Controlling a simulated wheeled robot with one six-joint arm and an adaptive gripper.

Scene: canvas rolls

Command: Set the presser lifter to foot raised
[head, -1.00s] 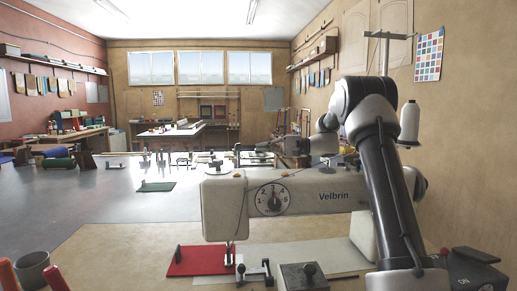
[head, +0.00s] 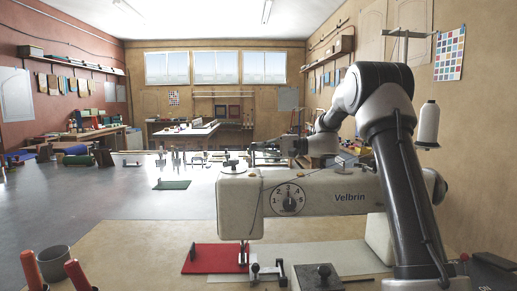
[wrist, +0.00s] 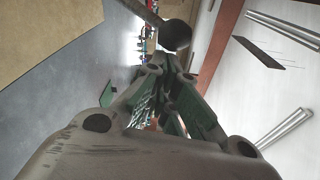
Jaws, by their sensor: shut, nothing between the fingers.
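The sewing machine (head: 320,197), cream and marked Velbrin, stands across the bench in the head view. I cannot pick out the presser lifter for certain. A dark round knob (wrist: 174,35) on a grey rod shows just beyond my fingertips in the wrist view; it may be the lifter's end. My gripper (wrist: 176,72) is shut and empty, its green-padded fingers together close to the knob; I cannot tell whether they touch. In the head view my gripper (head: 258,149) is small, above and behind the machine's left end. The presser foot area (head: 243,255) is partly hidden.
A numbered dial (head: 288,199) is on the machine's front. A red plate (head: 215,258) lies under the machine's head. A grey cup (head: 54,262) and red-handled tools (head: 31,268) are at front left. A thread spool (head: 428,124) stands at right.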

